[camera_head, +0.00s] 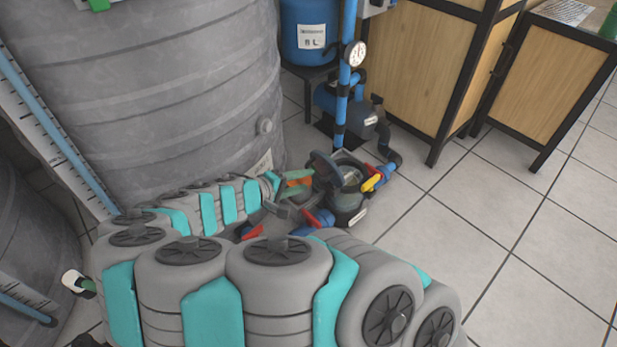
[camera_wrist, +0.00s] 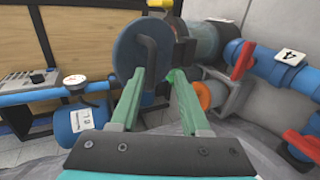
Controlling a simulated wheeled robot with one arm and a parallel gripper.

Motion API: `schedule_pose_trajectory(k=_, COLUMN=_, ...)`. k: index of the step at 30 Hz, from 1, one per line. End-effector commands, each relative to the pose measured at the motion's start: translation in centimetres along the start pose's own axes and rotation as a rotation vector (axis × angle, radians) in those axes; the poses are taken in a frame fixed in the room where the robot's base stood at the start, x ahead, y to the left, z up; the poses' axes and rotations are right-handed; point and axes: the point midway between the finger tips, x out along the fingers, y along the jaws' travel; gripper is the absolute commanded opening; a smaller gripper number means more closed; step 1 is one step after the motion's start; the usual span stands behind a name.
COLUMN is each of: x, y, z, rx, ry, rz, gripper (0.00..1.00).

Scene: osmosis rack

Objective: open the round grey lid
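The round grey lid (camera_head: 324,166) stands tilted up at the side of a round housing (camera_head: 348,198) near the floor, whose mouth shows uncovered. In the wrist view the lid (camera_wrist: 128,60) looks blue-grey and faces the camera, with a dark curved handle (camera_wrist: 149,60) on it. My gripper (camera_head: 299,181) has green fingers and is close beside the lid, on its left in the head view. In the wrist view my gripper (camera_wrist: 160,74) has its fingers spread apart, with the lower part of the lid and handle near the tips. I cannot tell whether they touch.
A large grey tank (camera_head: 160,90) stands behind my arm. A blue pipe (camera_head: 346,80) with a gauge (camera_head: 355,54) rises behind the housing, and a yellow-red-blue valve (camera_head: 377,178) sits at its right. Wooden cabinets (camera_head: 415,70) stand behind; tiled floor (camera_head: 480,220) is free at right.

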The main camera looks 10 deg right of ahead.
Motion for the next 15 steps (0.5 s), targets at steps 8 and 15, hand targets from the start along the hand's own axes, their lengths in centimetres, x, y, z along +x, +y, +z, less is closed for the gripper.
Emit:
schedule_pose_trajectory(k=8, x=-4.0, y=0.0, z=-0.1, rx=-0.002, ry=0.002, rz=-0.001, gripper=0.46)
schedule_pose_trajectory(k=15, x=-4.7, y=-0.1, z=-0.1, rx=-0.001, ry=0.002, rz=-0.002, gripper=0.46)
